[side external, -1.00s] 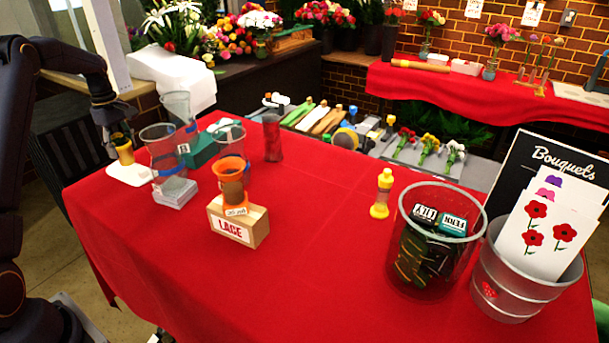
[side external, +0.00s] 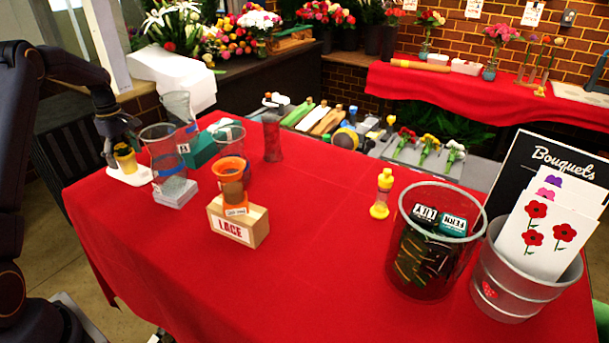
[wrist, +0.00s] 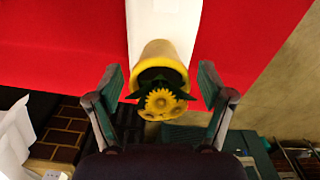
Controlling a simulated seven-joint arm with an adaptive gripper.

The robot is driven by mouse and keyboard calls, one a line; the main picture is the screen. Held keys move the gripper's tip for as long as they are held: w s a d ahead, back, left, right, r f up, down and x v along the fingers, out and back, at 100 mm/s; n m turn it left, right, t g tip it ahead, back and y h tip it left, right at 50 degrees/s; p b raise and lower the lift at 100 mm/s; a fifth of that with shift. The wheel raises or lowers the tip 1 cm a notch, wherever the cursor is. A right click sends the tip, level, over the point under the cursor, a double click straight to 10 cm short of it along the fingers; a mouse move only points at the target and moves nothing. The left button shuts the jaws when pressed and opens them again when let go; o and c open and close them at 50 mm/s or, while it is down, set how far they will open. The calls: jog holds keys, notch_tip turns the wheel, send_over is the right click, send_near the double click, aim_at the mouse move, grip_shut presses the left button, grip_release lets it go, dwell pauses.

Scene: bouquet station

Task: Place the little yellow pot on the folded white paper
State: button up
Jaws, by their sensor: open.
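The little yellow pot (side external: 127,160), with a yellow sunflower in it, is at the folded white paper (side external: 128,178) on the left end of the red table. Its base overlaps the paper in the side view; I cannot tell exactly how it rests there. My gripper (side external: 121,146) is at the pot's top. In the wrist view the pot (wrist: 160,58) lies between the fingers of my gripper (wrist: 162,80), which are spread with a gap on each side. The white paper (wrist: 165,18) extends behind the pot there.
Clear glass vases (side external: 165,155) stand close to the right of the pot. A wooden block labelled LACE (side external: 238,222) and an orange-rimmed cup (side external: 231,172) stand further right. The front middle of the red cloth (side external: 320,250) is clear.

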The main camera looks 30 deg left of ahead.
notch_tip(320, 180, up, 12)
jog(key=shift+d+r, duration=0.1)
jog(key=s+d+r+m+t, duration=0.1)
jog(key=d+r+m, duration=0.35)
jog(key=d, duration=0.55)
jog(key=s+d+r+m+t, duration=0.1)
jog(key=d+r+m, duration=0.4)
jog(key=d, duration=0.6)
jog(key=s+d+f+m+t, duration=0.3)
jog(key=s+d+m, duration=0.8)
jog(key=s+d, duration=0.5)
jog(key=shift+s+d+f+t, duration=0.15)
jog(key=shift+d+f+t, duration=0.15)
jog(key=shift+f, duration=0.4)
